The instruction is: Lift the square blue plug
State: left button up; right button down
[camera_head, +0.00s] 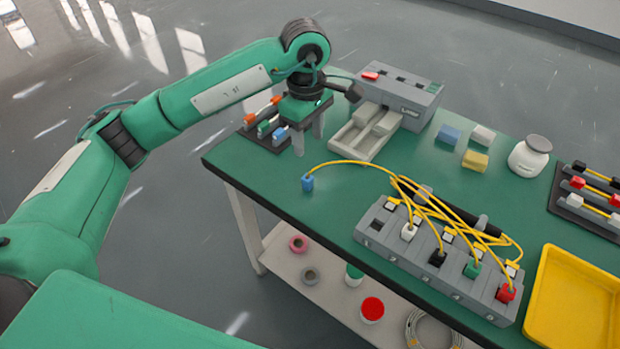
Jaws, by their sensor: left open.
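The small square blue plug (308,183) is on the green table top near its left front part, at the end of a yellow cable (345,163). The cable runs right to a tangle over the grey socket block. My left gripper (308,142) points down above the table, behind the plug and a little to its left. Its two fingers are apart, with nothing between them. It does not touch the plug. My right gripper is out of view.
The grey numbered socket block (400,245) holds white, black, green and red plugs. A grey machine (412,95) with a light tray (352,145) stands behind. Blue (448,135), white and yellow blocks, a white jar (530,157) and a yellow tray (575,300) are to the right. Table around the plug is clear.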

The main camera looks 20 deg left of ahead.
aim_at(307, 177)
pick_arm(q)
jog(key=f, duration=0.8)
jog(key=shift+a+f, duration=0.25)
notch_tip(307, 177, down, 4)
jog(key=shift+d+f+p, duration=0.1)
jog(key=shift+f+p, duration=0.1)
jog(key=shift+p, duration=0.2)
jog(key=shift+f, duration=0.3)
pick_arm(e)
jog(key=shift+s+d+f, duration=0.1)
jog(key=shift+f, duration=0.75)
pick_arm(q)
jog(key=shift+c, duration=0.2)
grip_shut()
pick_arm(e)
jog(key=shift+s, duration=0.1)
